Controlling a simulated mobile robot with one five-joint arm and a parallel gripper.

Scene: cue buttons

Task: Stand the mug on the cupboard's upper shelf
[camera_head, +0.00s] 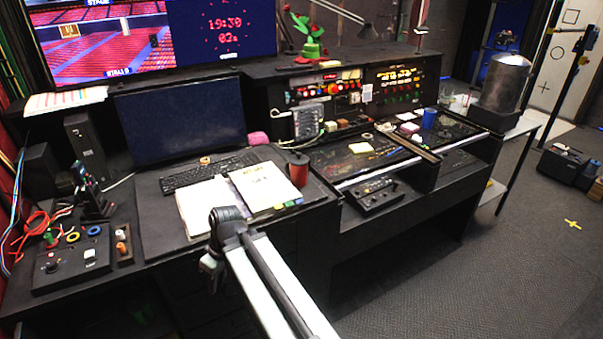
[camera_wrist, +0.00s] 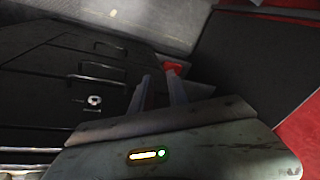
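A blue cup (camera_head: 429,118), mug-like, stands on the right part of the black desk. A dark red cylinder (camera_head: 297,170) stands nearer, beside the open book; I cannot tell whether it is a mug. No cupboard with an upper shelf is plain in either view. My arm reaches from the bottom of the head view to the desk's front edge, left of the red cylinder and far from the blue cup. In the wrist view my gripper (camera_wrist: 157,88) has its two fingers apart, with nothing held between them. A red patch shows just beyond the fingertips.
Black drawers (camera_wrist: 90,75) with bar handles fill the left of the wrist view. The open book (camera_head: 262,187), a keyboard (camera_head: 208,170) and a monitor (camera_head: 180,118) crowd the desk. A metal cylinder (camera_head: 505,82) stands at the right. The floor (camera_head: 500,265) at right is mostly clear.

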